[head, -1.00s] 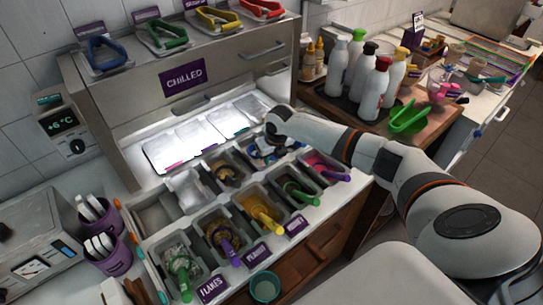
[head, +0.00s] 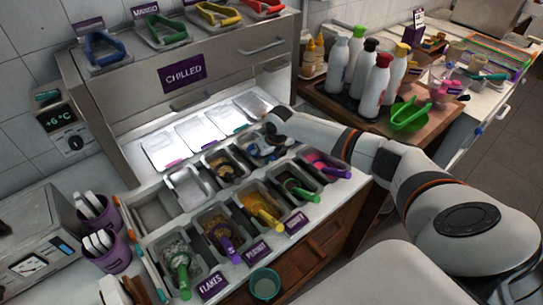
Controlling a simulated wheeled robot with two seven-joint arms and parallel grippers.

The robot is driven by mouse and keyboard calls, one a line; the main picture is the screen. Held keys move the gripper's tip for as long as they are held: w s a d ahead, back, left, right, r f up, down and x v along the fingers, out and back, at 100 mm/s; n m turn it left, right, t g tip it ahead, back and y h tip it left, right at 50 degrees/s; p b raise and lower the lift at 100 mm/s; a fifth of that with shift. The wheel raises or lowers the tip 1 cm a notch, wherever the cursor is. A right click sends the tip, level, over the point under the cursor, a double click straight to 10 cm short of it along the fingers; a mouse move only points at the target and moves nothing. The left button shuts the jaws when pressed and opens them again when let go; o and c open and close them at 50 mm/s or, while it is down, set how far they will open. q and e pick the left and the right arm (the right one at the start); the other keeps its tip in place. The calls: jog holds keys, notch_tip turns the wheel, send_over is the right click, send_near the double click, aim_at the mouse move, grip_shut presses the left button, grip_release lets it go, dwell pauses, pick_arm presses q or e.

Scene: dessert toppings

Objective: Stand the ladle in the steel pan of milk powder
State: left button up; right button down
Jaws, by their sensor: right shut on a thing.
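My right gripper (head: 264,145) is over the far-right pan of the back row, at the end of the arm coming in from the right. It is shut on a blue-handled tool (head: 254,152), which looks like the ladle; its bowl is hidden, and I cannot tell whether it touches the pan. To the left in the back row are a pan of brown topping (head: 221,167), a steel pan with a pale inside (head: 187,187) and a flat pale pan (head: 153,215). I cannot tell which holds the milk powder. My left gripper is not in view.
Front-row pans hold utensils with green (head: 180,268), purple (head: 228,247) and yellow (head: 264,217) handles, among others. The chilled cabinet (head: 140,92) rises behind. A teal cup (head: 265,284) is in front.

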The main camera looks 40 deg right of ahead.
jog(key=shift+f, duration=0.45)
dwell(0.6)
dwell(0.4)
jog(key=c, duration=0.7)
grip_release()
jog(key=shift+w+r+p+v, duration=0.1)
jog(key=shift+w+p+v, duration=0.2)
jog(key=shift+p+v, duration=0.95)
jog(key=shift+w+r+p+v, duration=0.1)
jog(key=shift+w+p+v, duration=0.25)
jog(key=shift+p+v, duration=0.85)
jog(key=shift+w+r+p+v, duration=0.1)
jog(key=shift+w+p+v, duration=0.2)
jog(key=shift+p+v, duration=0.9)
jog(key=shift+r+b, duration=0.2)
jog(key=shift+b, duration=0.2)
jog(key=shift+s+f, duration=0.1)
